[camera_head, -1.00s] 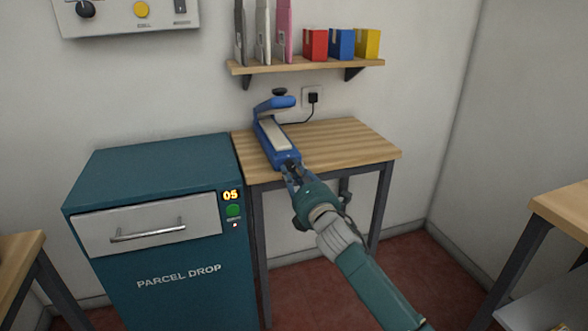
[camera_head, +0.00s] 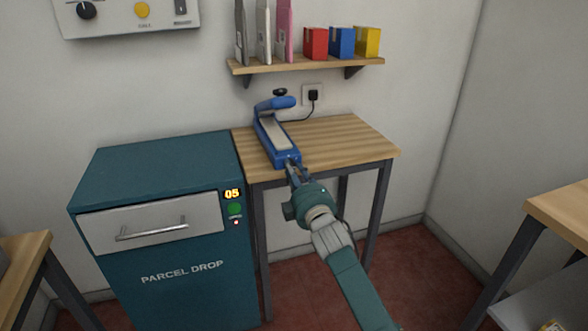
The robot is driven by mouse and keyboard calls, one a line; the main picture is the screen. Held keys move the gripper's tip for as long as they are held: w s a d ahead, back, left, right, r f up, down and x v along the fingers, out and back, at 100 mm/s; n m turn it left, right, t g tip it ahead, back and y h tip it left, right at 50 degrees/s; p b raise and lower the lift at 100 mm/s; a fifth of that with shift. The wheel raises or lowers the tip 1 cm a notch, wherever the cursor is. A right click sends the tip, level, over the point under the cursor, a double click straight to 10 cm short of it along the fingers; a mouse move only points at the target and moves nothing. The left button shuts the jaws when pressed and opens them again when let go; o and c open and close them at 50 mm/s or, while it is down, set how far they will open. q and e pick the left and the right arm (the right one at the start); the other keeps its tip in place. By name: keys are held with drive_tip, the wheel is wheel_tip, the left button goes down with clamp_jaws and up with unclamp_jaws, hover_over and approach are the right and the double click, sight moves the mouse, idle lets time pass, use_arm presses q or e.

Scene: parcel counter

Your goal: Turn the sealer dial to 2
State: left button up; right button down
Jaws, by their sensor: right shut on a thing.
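The blue sealer (camera_head: 273,135) stands on the wooden table at its left side, its raised arm towards the wall. Its dial is on the front end facing me and is hidden by my gripper, so I cannot read its setting. My right gripper (camera_head: 292,166) is at that front end, its fingers shut on the dial. The gripper body has turned a little about the wrist. My left gripper is not in view.
A teal parcel drop cabinet (camera_head: 165,225) stands left of the wooden table (camera_head: 345,140). A shelf (camera_head: 300,66) with envelopes and coloured boxes hangs above. A black plug (camera_head: 313,96) sits in the wall socket. The table's right half is clear.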

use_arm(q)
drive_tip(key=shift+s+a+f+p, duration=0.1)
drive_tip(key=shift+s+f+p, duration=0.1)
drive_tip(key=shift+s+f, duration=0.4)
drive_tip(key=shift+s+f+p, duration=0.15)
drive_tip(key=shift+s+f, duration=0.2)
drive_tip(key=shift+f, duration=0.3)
use_arm(e)
drive_tip(key=shift+a+f+m, duration=0.1)
drive_tip(key=shift+f+m, duration=0.05)
drive_tip(key=shift+m, duration=1.05)
drive_tip(key=c, duration=1.5)
unclamp_jaws()
drive_tip(key=shift+s, duration=0.15)
drive_tip(key=v, duration=1.1)
drive_tip(key=shift+s, duration=0.4)
